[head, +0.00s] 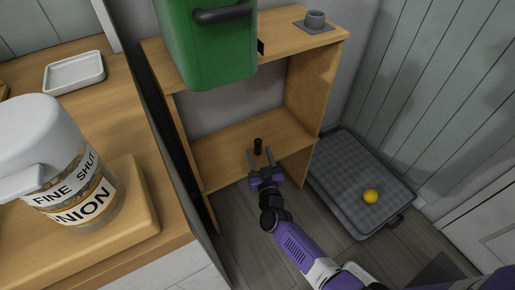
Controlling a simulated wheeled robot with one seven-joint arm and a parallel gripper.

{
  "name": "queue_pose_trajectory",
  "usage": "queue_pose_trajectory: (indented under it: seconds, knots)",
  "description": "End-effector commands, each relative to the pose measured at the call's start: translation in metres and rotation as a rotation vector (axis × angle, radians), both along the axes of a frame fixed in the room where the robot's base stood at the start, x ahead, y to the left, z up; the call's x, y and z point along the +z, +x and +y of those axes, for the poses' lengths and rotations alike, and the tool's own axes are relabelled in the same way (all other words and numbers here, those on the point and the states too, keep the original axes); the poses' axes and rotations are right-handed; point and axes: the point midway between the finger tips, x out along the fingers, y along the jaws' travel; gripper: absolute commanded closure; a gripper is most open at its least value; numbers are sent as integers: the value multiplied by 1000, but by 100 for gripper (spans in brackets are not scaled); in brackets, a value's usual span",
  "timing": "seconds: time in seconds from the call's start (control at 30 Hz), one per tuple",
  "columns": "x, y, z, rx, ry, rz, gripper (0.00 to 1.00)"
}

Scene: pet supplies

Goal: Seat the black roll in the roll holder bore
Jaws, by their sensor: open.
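The black roll (258,145) is a small dark upright cylinder on the lower shelf of the wooden unit. My gripper (260,153) is open at that shelf, its two fingers pointing toward the back. The roll shows between or just beyond the fingertips; I cannot tell its exact depth or whether a finger touches it. The likely roll holder (314,20) is a grey round cup on a square base on the unit's top board, at the right. Its bore is too small to see clearly.
A green bin (208,45) with a dark handle stands on the top board, left of the holder. A counter (170,205) with a large jar (75,180) is at left. A grey pet bed (350,195) with a yellow ball (370,196) lies on the floor at right.

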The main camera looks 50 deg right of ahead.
Motion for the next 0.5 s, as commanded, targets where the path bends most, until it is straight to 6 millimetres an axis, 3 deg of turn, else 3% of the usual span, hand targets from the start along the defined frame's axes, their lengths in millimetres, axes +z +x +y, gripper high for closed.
queue_pose_trajectory:
  seconds: [0.33, 0.5]
  knots:
    - [-2, 33, -28, 1, 1, -2, 49]
    - [0, 39, -31, 2, 1, 0, 49]
